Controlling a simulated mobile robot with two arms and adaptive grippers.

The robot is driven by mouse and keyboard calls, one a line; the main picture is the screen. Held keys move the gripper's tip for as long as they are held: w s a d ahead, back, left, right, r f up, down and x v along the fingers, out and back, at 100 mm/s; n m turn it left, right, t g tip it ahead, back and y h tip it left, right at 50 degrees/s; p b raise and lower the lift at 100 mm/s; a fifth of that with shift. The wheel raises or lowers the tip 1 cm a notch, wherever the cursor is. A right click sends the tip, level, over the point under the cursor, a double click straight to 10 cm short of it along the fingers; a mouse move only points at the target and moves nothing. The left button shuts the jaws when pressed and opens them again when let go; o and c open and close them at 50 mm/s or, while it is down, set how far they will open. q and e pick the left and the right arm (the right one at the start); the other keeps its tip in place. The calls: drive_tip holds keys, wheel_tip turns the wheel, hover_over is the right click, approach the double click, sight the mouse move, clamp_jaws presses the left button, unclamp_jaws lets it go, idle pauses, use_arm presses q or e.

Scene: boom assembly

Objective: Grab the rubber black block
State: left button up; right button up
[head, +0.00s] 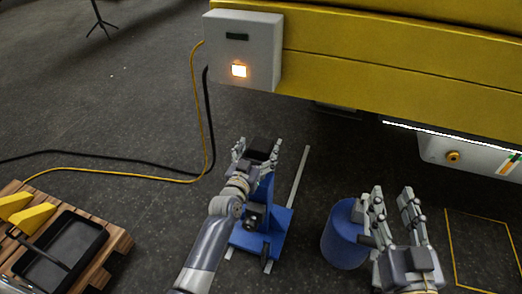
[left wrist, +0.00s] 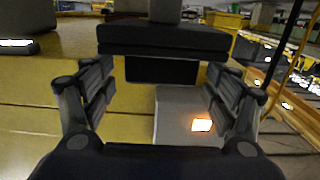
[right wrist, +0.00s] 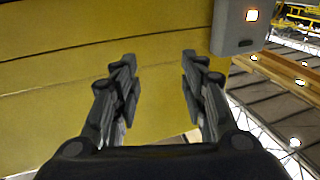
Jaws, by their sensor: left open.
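The rubber black block (head: 262,144) is at the top of a blue stand (head: 262,220) in the head view. My left gripper (head: 256,152) is open at the block, with one finger on each side of it. In the left wrist view, a wide dark slab (left wrist: 165,40) and a smaller black rectangle (left wrist: 162,70) lie between the spread fingers. I cannot tell whether the fingers touch the block. My right gripper (head: 391,208) is open and empty beside a blue cylinder; its spread fingers also show in the right wrist view (right wrist: 157,80).
A yellow beam (head: 400,55) with a grey box (head: 262,50) with a lit square crosses the back. The blue cylinder (head: 345,238) stands on the floor near my right gripper. A pallet (head: 118,236) carries a black tray (head: 97,237) at lower left. Cables run across the floor at left.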

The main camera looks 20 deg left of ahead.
sight(264, 138)
use_arm(q)
drive_tip(key=w, duration=0.1)
drive_tip(key=w+b, duration=0.1)
drive_tip(key=shift+w+f, duration=0.2)
drive_tip(key=shift+w, duration=0.4)
use_arm(e)
wheel_tip(264, 138, up, 6)
drive_tip(key=s+t+y, duration=0.1)
drive_tip(key=t, duration=0.2)
drive_tip(key=shift+s+a+r+t, duration=0.2)
drive_tip(key=shift+a+r+t, duration=0.1)
drive_tip(key=shift+t, duration=0.1)
use_arm(q)
drive_tip(key=shift+c, duration=0.2)
drive_tip(key=shift+r, duration=0.1)
drive_tip(key=c, duration=1.3)
